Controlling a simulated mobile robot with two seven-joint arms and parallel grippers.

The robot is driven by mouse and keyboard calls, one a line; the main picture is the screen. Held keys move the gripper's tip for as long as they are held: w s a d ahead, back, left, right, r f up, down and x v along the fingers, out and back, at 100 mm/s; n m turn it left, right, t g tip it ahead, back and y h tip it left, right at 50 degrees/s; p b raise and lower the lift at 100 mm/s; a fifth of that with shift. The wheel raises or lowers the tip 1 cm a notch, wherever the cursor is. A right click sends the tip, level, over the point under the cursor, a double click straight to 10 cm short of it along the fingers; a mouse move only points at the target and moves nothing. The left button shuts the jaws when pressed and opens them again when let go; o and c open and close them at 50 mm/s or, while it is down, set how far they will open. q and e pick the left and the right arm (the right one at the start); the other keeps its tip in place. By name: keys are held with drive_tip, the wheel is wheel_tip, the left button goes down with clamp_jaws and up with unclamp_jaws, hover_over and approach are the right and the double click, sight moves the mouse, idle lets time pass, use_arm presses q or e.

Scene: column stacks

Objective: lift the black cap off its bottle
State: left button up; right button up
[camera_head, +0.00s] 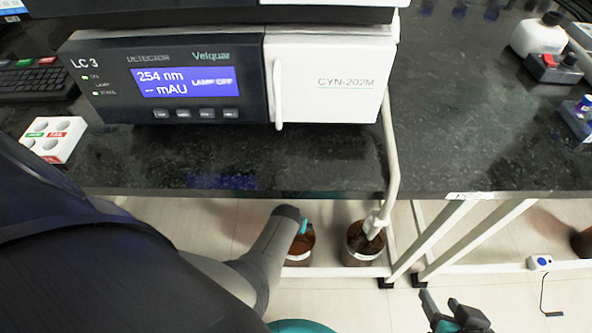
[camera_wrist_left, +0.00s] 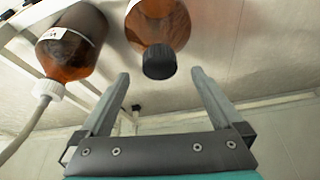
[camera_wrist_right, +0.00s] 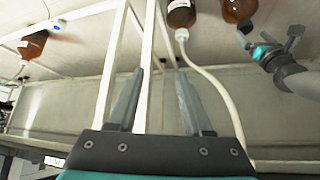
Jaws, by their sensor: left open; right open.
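An amber bottle (camera_wrist_left: 155,25) with a black cap (camera_wrist_left: 158,62) shows in the left wrist view. My left gripper (camera_wrist_left: 160,75) is open, its fingertips on either side in the picture, apart from the cap. In the head view this bottle (camera_head: 300,250) stands below the bench, partly hidden by my left arm. The right wrist view shows its black cap (camera_wrist_right: 244,27) beside my left gripper. My right gripper (camera_head: 455,312) is open and empty at the lower right of the head view, away from the bottle; its open fingers show in the right wrist view (camera_wrist_right: 159,75).
A second amber bottle (camera_wrist_left: 75,45) with a white cap (camera_wrist_left: 48,89) and a pale tube stands beside the black-capped one. The dark bench (camera_head: 300,180) and its white legs (camera_head: 430,240) are close by. Another amber bottle (camera_wrist_right: 33,46) stands farther off.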

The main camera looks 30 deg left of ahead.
use_arm(q)
drive_tip(key=shift+w+f+b, duration=0.25)
drive_tip(key=shift+f+b, duration=0.25)
drive_tip(key=shift+b, duration=0.05)
drive_tip(key=shift+w+a+f+b, duration=0.1)
drive_tip(key=shift+w+f+b, duration=0.1)
drive_tip(key=shift+f+b, duration=0.3)
drive_tip(key=shift+w+a+f+b, duration=0.1)
drive_tip(key=shift+w+f+b, duration=0.1)
drive_tip(key=shift+f+b, duration=0.4)
drive_tip(key=shift+w+f+b, duration=0.1)
drive_tip(key=shift+f+b, duration=0.05)
drive_tip(key=shift+b, duration=0.4)
drive_tip(key=shift+a+f, duration=0.1)
use_arm(e)
drive_tip(key=w+a+r+t+y, duration=0.1)
drive_tip(key=a+r+t+y, duration=0.2)
drive_tip(key=a+t, duration=0.4)
drive_tip(key=shift+w+a+t+y, duration=0.35)
drive_tip(key=shift+w+t+y, duration=0.05)
drive_tip(key=shift+t+y, duration=0.2)
use_arm(q)
drive_tip(key=shift+c, duration=0.2)
use_arm(e)
drive_tip(key=shift+r, duration=0.1)
use_arm(q)
drive_tip(key=c, duration=1.3)
